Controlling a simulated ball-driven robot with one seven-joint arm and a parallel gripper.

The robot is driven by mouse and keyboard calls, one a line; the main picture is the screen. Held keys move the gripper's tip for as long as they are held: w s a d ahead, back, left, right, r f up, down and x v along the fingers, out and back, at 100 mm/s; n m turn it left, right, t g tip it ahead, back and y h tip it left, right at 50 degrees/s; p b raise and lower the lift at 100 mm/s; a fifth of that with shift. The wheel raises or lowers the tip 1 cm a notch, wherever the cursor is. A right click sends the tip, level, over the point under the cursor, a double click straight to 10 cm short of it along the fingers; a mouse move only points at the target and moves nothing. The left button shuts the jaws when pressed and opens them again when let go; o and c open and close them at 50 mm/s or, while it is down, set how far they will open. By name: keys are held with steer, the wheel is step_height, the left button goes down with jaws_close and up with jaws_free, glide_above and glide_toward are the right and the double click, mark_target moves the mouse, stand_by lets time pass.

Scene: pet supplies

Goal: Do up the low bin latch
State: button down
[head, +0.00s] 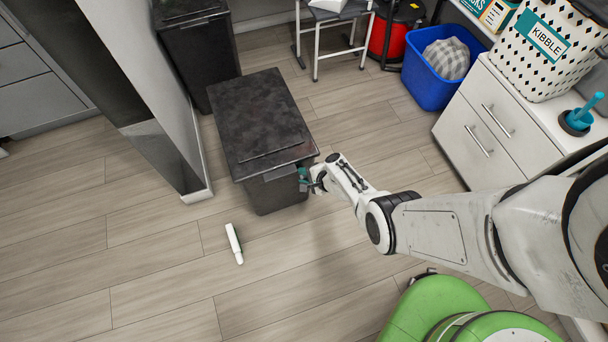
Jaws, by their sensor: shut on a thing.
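The low bin (258,125) is dark grey with a flat lid and stands on the wood floor at the centre left. Its lid looks down. A teal latch piece (302,174) shows at the bin's front right corner. My gripper (306,184) is at that corner, touching or very close to the bin's front, and is shut on the latch. The fingertips and the latch are small here, so how the latch sits against the bin cannot be told.
A white marker-like tube (234,243) lies on the floor in front of the bin. A taller dark bin (198,55) stands behind it, beside a wall end (165,90). A blue tub (440,82) and white drawers (492,130) are at the right.

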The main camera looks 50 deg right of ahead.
steer(key=c, duration=1)
jaws_free()
steer(key=shift+c, duration=0.2)
steer(key=shift+w, duration=0.1)
steer(key=shift+d, duration=0.1)
